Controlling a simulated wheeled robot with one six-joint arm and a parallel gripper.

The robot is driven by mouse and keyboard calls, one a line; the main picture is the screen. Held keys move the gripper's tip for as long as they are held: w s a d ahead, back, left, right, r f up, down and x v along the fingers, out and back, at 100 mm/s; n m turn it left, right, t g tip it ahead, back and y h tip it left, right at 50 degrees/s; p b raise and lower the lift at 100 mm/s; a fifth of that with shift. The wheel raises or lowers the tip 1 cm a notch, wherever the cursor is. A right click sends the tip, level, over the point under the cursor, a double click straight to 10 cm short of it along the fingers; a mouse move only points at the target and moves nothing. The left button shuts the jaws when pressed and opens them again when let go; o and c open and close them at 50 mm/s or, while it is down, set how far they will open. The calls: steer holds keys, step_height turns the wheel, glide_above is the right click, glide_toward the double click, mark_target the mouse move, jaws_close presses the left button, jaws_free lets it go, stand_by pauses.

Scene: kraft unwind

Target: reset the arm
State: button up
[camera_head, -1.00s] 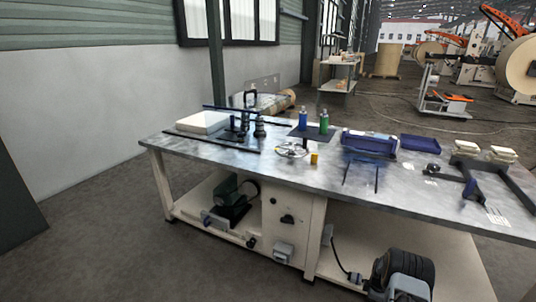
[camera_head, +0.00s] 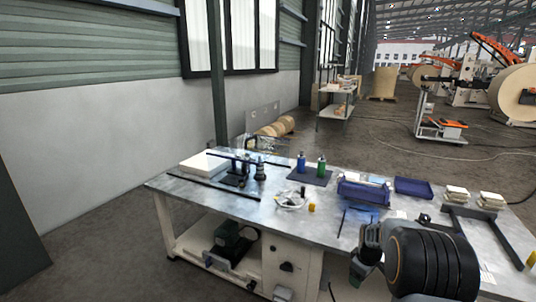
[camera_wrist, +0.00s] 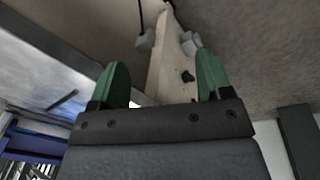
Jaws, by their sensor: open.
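My gripper (camera_wrist: 162,70) shows in the wrist view with two green fingers spread apart and nothing between them. Beyond the fingers is the cream side panel (camera_wrist: 168,60) of the workbench, with a dark knob and a grey box on it. In the head view my dark arm rises at the lower right, in front of the workbench (camera_head: 225,195). The fingers cannot be made out clearly there.
On the bench stand a blue bottle (camera_head: 301,163), a green bottle (camera_head: 321,167), a blue bin (camera_head: 362,194), a blue tray (camera_head: 413,187) and a white block (camera_head: 203,163). A dark frame (camera_head: 500,232) lies at the right. Open floor lies at the left.

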steer(key=s+a+r+m+t+p, duration=0.15)
steer(key=s+a+r+p, duration=0.4)
steer(key=r, duration=0.75)
steer(key=s+a+r+m+p, duration=0.2)
steer(key=s+a+r+p, duration=0.3)
steer(key=r, duration=0.8)
steer(key=s+a+r+m+p, duration=0.4)
steer(key=s+r+p, duration=0.5)
steer(key=s+r, duration=0.2)
steer(key=shift+s+r+t+p, duration=0.3)
steer(key=shift+s+r+t, duration=0.05)
steer(key=shift+s, duration=0.35)
steer(key=shift+c, duration=0.3)
